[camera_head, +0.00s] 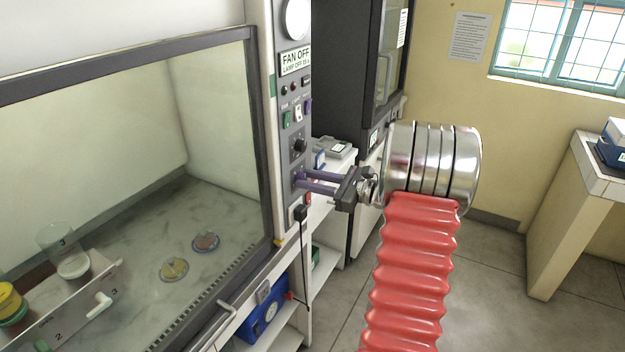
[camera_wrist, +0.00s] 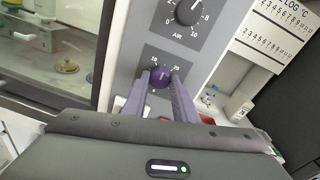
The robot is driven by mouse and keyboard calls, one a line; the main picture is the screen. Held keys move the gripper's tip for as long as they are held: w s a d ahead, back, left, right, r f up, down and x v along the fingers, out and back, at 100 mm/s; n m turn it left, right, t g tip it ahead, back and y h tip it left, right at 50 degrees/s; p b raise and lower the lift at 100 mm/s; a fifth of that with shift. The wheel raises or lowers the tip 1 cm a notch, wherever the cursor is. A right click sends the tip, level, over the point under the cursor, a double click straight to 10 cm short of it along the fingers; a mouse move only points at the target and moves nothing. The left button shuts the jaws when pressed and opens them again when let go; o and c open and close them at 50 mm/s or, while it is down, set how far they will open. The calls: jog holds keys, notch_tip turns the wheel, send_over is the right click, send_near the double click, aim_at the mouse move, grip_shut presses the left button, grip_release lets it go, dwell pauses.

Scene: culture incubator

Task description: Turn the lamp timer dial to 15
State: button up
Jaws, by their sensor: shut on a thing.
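The timer dial is a small purple knob (camera_wrist: 160,77) on a dark grey scale plate on the cabinet's control column. The figures 10 and 20 show at its upper left and upper right; its pointer is too small to read. My gripper (camera_head: 304,181) reaches the column from the right with its purple fingers. In the wrist view my gripper (camera_wrist: 161,82) has one finger on each side of the knob, closed on it. The fingers hide part of the lower scale.
A larger dark dial marked AIR (camera_wrist: 189,12) sits just above. The control column (camera_head: 290,90) also carries switches, a FAN OFF display (camera_head: 295,62) and a gauge (camera_head: 297,18). The glass-fronted cabinet stands left, with dishes (camera_head: 206,241) inside. Open floor lies right.

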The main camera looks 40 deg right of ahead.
jog(key=shift+f, duration=0.15)
jog(key=o, duration=1)
jog(key=shift+o, duration=0.2)
jog(key=v, duration=1.3)
jog(key=shift+s+d, duration=0.2)
jog(key=shift+s, duration=0.15)
